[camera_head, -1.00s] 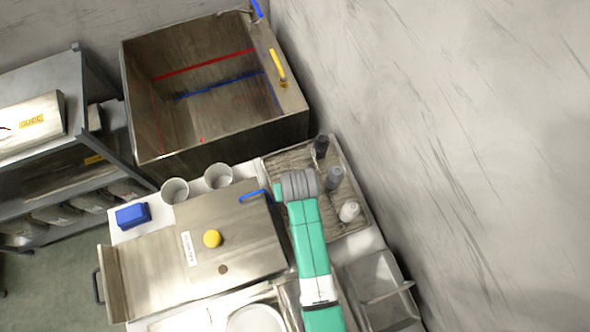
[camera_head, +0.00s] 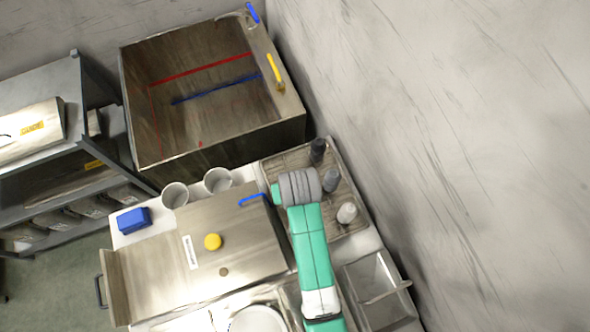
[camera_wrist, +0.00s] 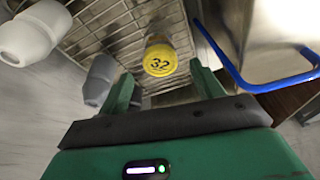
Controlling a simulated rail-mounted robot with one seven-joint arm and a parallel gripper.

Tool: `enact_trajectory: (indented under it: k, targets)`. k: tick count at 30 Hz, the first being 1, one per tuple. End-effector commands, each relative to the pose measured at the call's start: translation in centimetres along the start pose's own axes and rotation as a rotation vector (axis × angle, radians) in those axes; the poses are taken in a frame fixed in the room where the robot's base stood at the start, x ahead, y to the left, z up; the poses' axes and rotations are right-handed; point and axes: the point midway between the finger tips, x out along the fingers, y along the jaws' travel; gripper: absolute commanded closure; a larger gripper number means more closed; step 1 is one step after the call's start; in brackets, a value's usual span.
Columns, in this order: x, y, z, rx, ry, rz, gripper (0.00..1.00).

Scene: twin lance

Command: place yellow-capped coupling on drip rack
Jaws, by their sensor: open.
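The yellow-capped coupling (camera_wrist: 160,58), marked 32 on its cap, is on the wire drip rack (camera_wrist: 108,30) in the wrist view. It looks upright, seen from above. My gripper (camera_wrist: 161,72) is open, with its green fingers on either side of and slightly short of the cap; I see no finger touching it. In the head view the drip rack (camera_head: 283,162) is at the right of the bench, against the wall. There my arm hides the yellow-capped coupling and my fingers.
Dark (camera_head: 318,150), grey (camera_head: 331,180) and white (camera_head: 347,212) couplings stand along the rack's wall side. A blue handle (camera_wrist: 240,80) is close to my right finger. A metal lid (camera_head: 245,265) with a yellow knob (camera_head: 212,242) lies left; a deep tank (camera_head: 220,150) is behind.

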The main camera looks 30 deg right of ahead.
Motion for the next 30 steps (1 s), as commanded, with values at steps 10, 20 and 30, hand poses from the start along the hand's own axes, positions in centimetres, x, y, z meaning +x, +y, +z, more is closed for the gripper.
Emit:
enact_trajectory:
  k: [10,20,30]
  targets:
    - [-4.8,0.0,0.0,0.0,0.0,0.0,0.34]
    - [-4.9,-0.1,-0.1,-0.001,0.005,-0.001,0.34]
    - [-29.0,-7.1,-17.6,-0.097,0.864,-0.092,0.34]
